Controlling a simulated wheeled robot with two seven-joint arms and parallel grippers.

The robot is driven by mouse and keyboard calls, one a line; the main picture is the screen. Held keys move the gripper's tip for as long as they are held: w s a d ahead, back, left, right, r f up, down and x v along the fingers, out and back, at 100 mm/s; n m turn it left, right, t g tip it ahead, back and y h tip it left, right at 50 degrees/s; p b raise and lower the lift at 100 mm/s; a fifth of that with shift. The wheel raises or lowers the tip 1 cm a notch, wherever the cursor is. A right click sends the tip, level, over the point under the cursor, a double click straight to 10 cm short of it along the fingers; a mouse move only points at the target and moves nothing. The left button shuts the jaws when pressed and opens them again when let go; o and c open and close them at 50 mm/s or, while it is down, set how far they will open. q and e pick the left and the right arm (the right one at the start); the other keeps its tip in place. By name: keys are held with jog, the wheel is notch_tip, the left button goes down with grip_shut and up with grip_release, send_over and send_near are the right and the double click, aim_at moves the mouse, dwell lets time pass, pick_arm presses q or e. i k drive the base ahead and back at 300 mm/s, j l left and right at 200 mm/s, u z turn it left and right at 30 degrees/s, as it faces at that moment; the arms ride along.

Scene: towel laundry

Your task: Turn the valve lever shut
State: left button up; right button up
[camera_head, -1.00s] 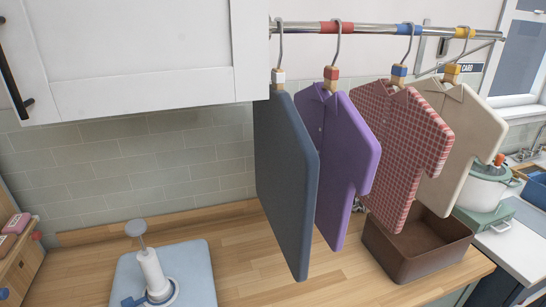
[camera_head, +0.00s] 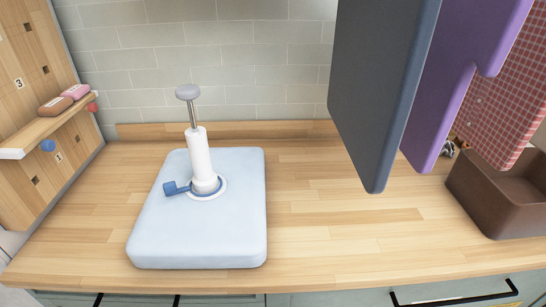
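A blue valve lever (camera_head: 176,188) sticks out to the left at the base of a white upright cylinder (camera_head: 201,157). A grey knob (camera_head: 187,92) on a metal rod tops the cylinder. The cylinder stands on a pale blue, rounded bag-like slab (camera_head: 160,238) lying on the wooden counter, with a white and blue ring around its foot. Neither of my grippers is in view.
A dark blue hanging panel (camera_head: 380,90), a purple shirt (camera_head: 455,90) and a red checked shirt (camera_head: 505,95) hang over the counter's right side. A brown bin (camera_head: 500,205) stands below them. A wooden shelf (camera_head: 50,125) with soap-like bars is at left. The counter (camera_head: 310,215) between slab and bin is clear.

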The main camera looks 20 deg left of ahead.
aim_at(169, 189)
jog(key=u, duration=1.25)
